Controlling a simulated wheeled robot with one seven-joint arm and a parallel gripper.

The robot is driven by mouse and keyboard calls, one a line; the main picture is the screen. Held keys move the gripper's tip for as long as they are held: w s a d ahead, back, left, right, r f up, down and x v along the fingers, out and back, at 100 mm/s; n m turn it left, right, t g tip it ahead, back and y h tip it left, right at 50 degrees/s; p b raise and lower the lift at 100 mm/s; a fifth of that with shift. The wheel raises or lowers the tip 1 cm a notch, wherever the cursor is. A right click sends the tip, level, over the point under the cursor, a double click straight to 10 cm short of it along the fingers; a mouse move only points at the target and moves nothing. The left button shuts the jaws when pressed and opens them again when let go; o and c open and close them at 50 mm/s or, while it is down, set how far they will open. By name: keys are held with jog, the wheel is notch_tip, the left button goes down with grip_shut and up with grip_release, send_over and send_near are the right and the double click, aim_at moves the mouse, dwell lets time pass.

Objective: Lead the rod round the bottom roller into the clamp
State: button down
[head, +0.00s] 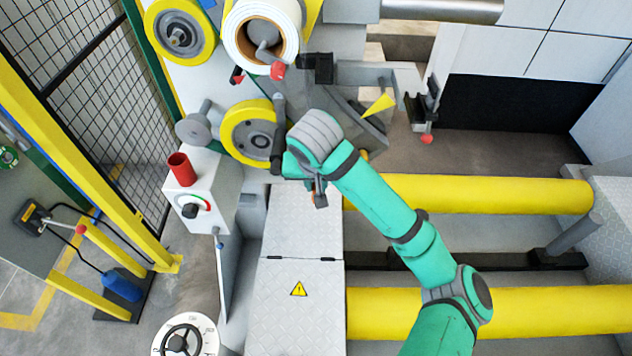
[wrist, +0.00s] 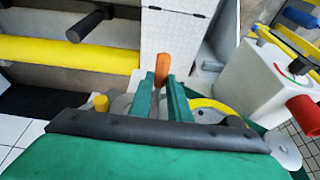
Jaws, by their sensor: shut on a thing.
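My gripper (head: 318,186) hangs just right of the bottom roller (head: 240,124), a yellow-rimmed wheel with a dark grey hub. In the wrist view, the two green fingers of my gripper (wrist: 161,88) are close together on a short orange-brown piece (wrist: 162,66), which looks like the rod's end. Only a small tip of it shows below the fingers in the head view. The rest of the rod is hidden. Part of the roller's yellow rim (wrist: 207,104) shows right of the fingers in the wrist view. I cannot tell surely which part is the clamp.
A white roll (head: 240,35) and another yellow-rimmed wheel (head: 180,36) are above. A white control box (head: 203,187) with a red cylinder (head: 181,169) stands left. A red-knobbed black fixture (head: 424,112) is at the right. Yellow horizontal cylinders (head: 500,194) lie right of the tread-plate cover (head: 300,300).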

jog(key=shift+d, duration=0.35)
jog(key=shift+d, duration=2.55)
jog(key=shift+d+r, duration=0.4)
jog(key=shift+r, duration=0.4)
jog(key=shift+d+r, duration=0.45)
jog(key=shift+r, duration=0.4)
jog(key=shift+d+r, duration=0.4)
jog(key=shift+r, duration=0.4)
jog(key=shift+d, duration=0.15)
